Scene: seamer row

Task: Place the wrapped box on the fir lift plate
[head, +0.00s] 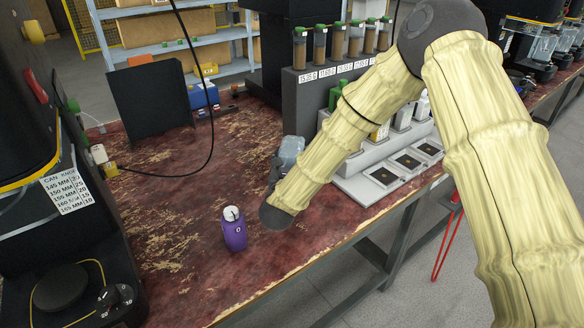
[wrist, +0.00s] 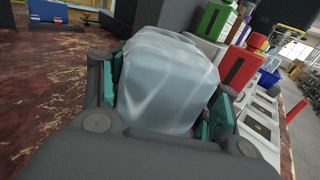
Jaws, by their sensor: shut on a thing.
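The wrapped box (wrist: 168,80), a pale bundle in cloudy film, is between the teal-padded fingers of my gripper (wrist: 163,108) in the wrist view. The fingers are shut on its sides. In the head view the box (head: 292,150) is held above the table, partly hidden by my gripper (head: 277,172). A dark round plate (head: 60,287) sits low on the black machine at the left. I cannot tell whether it is the fir lift plate; no plate is clearly fir-coloured.
A purple bottle (head: 234,232) with a white top stands on the worn red table (head: 180,235). A grey rack (head: 318,85) with tubes and white trays (head: 385,175) is at the right. A black panel (head: 150,98) and blue box (head: 203,95) stand behind. The table's middle is mostly clear.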

